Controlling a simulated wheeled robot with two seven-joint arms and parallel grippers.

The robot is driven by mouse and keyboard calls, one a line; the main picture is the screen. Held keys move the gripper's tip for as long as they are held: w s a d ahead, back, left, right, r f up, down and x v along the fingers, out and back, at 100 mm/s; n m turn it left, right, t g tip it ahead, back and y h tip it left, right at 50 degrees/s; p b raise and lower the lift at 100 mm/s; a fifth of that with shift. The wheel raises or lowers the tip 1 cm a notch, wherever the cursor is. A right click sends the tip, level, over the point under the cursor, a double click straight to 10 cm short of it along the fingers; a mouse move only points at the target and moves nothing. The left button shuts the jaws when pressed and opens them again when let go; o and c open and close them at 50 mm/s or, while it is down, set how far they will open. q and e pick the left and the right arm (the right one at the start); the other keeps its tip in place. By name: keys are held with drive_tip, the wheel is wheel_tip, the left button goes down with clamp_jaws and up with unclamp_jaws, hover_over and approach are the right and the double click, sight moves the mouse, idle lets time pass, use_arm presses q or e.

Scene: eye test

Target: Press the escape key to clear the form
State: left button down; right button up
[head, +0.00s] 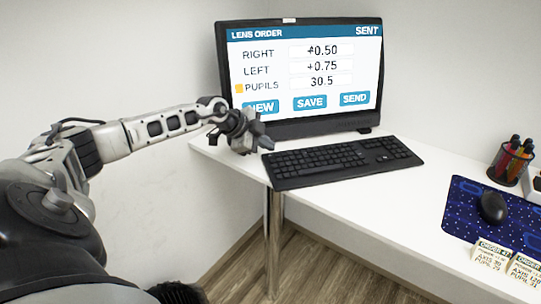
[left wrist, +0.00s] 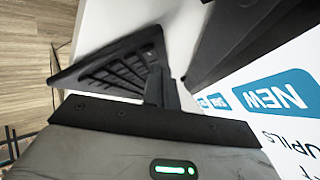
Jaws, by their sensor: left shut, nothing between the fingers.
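The black keyboard (head: 340,162) lies on the white desk in front of the monitor (head: 305,75). My left gripper (head: 259,145) is shut and empty, just above or beside the keyboard's far left corner. The escape key cannot be made out; the gripper is close to that corner, and I cannot tell whether it touches. In the left wrist view the shut fingers (left wrist: 158,86) overlap the end of the keyboard (left wrist: 112,72). The monitor shows a LENS ORDER form marked SENT, with right +0.50, left +0.75 and pupils 30.5. My right gripper is out of view.
A blue mouse pad (head: 465,212) with a black mouse (head: 493,207) lies right of the keyboard. A pen cup (head: 511,162) and order cards (head: 491,254) are farther right. The white desk (head: 400,220) is clear in front of the keyboard. A wall stands behind.

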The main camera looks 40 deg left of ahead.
use_arm(q)
drive_tip(key=shift+f, duration=0.15)
idle(0.5)
drive_tip(key=shift+f, duration=0.25)
drive_tip(key=shift+f+p, duration=0.35)
drive_tip(key=shift+f, duration=0.15)
idle(0.6)
idle(0.3)
drive_tip(key=shift+r+p, duration=0.95)
drive_tip(key=shift+p, duration=0.4)
